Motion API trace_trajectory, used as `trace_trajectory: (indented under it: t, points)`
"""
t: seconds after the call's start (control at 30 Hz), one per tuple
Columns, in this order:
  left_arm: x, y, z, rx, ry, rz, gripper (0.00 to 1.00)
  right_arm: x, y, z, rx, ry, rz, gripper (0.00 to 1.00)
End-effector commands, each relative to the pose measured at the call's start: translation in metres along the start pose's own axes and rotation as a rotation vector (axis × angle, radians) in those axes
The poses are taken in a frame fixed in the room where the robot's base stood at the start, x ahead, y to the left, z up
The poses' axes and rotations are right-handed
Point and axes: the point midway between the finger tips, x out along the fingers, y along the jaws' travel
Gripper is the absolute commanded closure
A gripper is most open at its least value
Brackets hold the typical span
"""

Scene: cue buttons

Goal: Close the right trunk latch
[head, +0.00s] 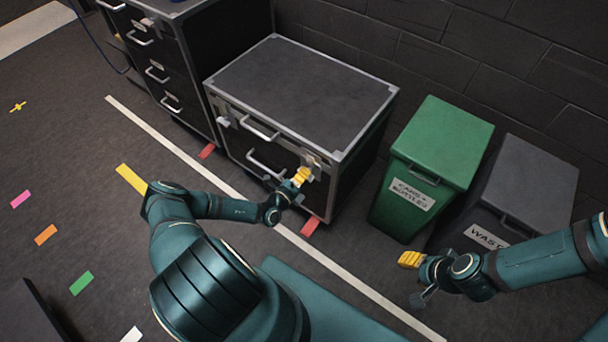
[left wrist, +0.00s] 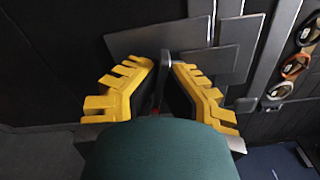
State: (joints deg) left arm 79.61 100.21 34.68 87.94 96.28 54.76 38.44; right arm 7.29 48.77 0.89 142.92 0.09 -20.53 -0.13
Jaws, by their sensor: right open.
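The trunk (head: 300,85) is a black case with metal edges and a dark lid, which is down. Its right latch (head: 313,161) is on the front near the right corner, partly hidden by my left gripper (head: 301,176). In the left wrist view the latch's narrow lever (left wrist: 164,70) stands between the yellow fingers of my left gripper (left wrist: 163,75), which are closed in around it. The left trunk latch (head: 223,121) sits near the front's left corner. My right gripper (head: 410,260) is open and empty, low at the right, away from the trunk.
A drawer cabinet (head: 160,75) stands left of the trunk. A green bin (head: 440,145) and a grey waste bin (head: 525,180) stand to its right against the brick wall. Coloured tape marks and a white line (head: 185,160) lie on the open floor.

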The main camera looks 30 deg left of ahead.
Motion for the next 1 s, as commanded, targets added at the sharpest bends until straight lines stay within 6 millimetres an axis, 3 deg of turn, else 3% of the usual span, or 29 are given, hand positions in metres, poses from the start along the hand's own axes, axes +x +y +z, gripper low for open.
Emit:
trace_trajectory:
  t: [0.43, 1.0]
  points:
    - [0.0041, -0.0016, 0.0035, -0.285, -0.006, -0.009, 1.0, 0.0027, 0.001, -0.0004, 0.0, 0.002, 0.0, 0.53]
    - [0.004, -0.0008, 0.0037, -0.356, -0.007, -0.008, 1.0, 0.0029, 0.0011, -0.0003, 0.0, 0.002, 0.0, 0.53]
